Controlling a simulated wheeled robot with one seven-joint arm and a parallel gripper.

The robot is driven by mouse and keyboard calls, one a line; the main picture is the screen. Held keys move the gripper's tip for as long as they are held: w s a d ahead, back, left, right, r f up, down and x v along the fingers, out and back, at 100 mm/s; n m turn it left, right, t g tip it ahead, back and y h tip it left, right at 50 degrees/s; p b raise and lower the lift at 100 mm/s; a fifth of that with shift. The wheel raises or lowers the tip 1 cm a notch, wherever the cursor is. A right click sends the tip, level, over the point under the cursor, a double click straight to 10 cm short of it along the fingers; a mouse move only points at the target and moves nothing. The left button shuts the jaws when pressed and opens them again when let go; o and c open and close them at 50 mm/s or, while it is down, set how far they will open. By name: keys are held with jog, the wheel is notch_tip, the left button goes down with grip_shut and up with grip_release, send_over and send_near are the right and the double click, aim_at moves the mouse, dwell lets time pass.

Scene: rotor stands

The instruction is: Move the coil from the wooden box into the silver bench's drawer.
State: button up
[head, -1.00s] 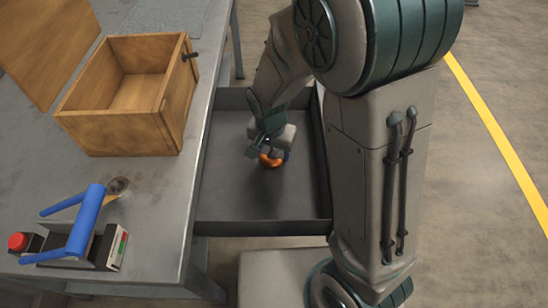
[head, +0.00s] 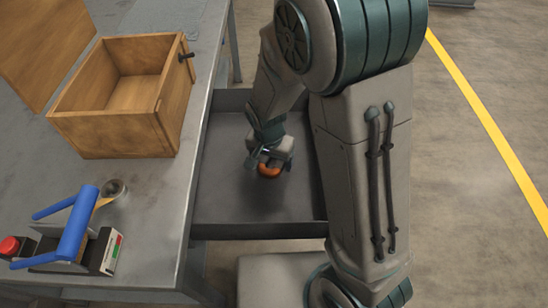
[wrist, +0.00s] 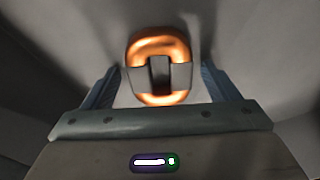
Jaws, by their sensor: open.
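The coil (head: 269,171) is a copper-orange ring with a grey band, inside the open drawer (head: 225,205) of the silver bench (head: 150,215). It also shows in the wrist view (wrist: 160,47), just beyond the fingertips. My gripper (head: 268,160) points down into the drawer right at the coil. In the wrist view its two fingers (wrist: 160,85) stand apart on either side of the coil, with gaps showing. I cannot tell whether the coil rests on the drawer floor. The wooden box (head: 110,130) stands open on the bench top, and its visible inside is empty.
A blue-handled device (head: 75,235) with a red knob sits at the bench's front left, beside a small round metal piece (head: 113,188). The drawer floor around the coil is clear.

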notch_tip(320, 180, up, 12)
jog(key=s+p, duration=0.1)
jog(key=p, duration=0.3)
jog(key=s+d+r+n, duration=0.4)
jog(key=s+d+r, duration=0.4)
jog(key=s+d, duration=0.3)
jog(key=shift+d+n+y, duration=0.3)
jog(key=shift+d+n, duration=0.1)
jog(key=shift+d, duration=0.75)
